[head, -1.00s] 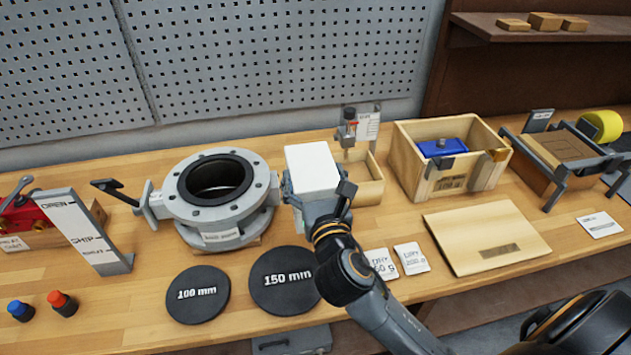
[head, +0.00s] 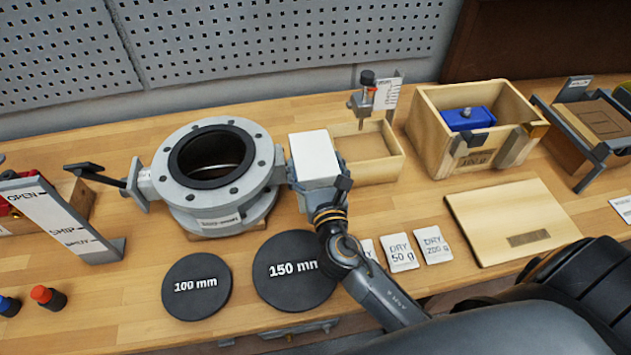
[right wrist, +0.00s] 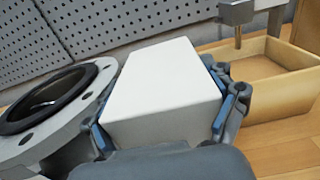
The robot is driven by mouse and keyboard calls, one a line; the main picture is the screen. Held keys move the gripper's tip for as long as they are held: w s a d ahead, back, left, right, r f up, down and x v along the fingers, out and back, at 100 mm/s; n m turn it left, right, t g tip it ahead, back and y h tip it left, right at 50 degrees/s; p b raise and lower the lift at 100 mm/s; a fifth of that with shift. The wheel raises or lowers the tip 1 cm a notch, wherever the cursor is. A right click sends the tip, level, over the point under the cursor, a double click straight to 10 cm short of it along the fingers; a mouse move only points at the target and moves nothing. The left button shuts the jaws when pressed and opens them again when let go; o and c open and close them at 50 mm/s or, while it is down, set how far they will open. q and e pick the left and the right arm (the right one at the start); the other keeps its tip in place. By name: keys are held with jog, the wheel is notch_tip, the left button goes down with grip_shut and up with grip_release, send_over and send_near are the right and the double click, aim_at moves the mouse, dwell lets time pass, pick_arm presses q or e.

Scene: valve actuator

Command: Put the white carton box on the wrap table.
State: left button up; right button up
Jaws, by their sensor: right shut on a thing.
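The white carton box (head: 315,155) is held in my right gripper (head: 318,182), just right of the grey valve's flange. In the right wrist view the carton box (right wrist: 165,85) sits between the two blue-padded fingers (right wrist: 163,125), which are shut on its sides. Its underside and any gap to the wooden bench (head: 130,270) are hidden. No surface marked as the wrap table can be made out. My left gripper is not in view.
The grey flanged valve (head: 255,210) is close left of the box. An open wooden tray (head: 385,170) with a small stand is at its right. A wooden crate (head: 435,140) holds a blue part. Black discs (head: 293,290), (head: 196,305) and DRY packets (head: 402,255) lie in front.

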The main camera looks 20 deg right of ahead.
jog(key=shift+f, duration=0.6)
notch_tip(320, 180, down, 3)
jog(key=shift+f+b, duration=0.2)
jog(key=shift+b, duration=0.55)
jog(key=shift+f, duration=0.3)
jog(key=o, duration=1.3)
jog(key=shift+o, duration=0.7)
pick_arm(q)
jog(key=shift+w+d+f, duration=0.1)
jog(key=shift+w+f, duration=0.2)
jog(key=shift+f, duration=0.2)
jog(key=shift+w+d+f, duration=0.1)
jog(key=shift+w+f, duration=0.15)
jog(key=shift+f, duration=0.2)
pick_arm(e)
jog(key=shift+s, duration=0.1)
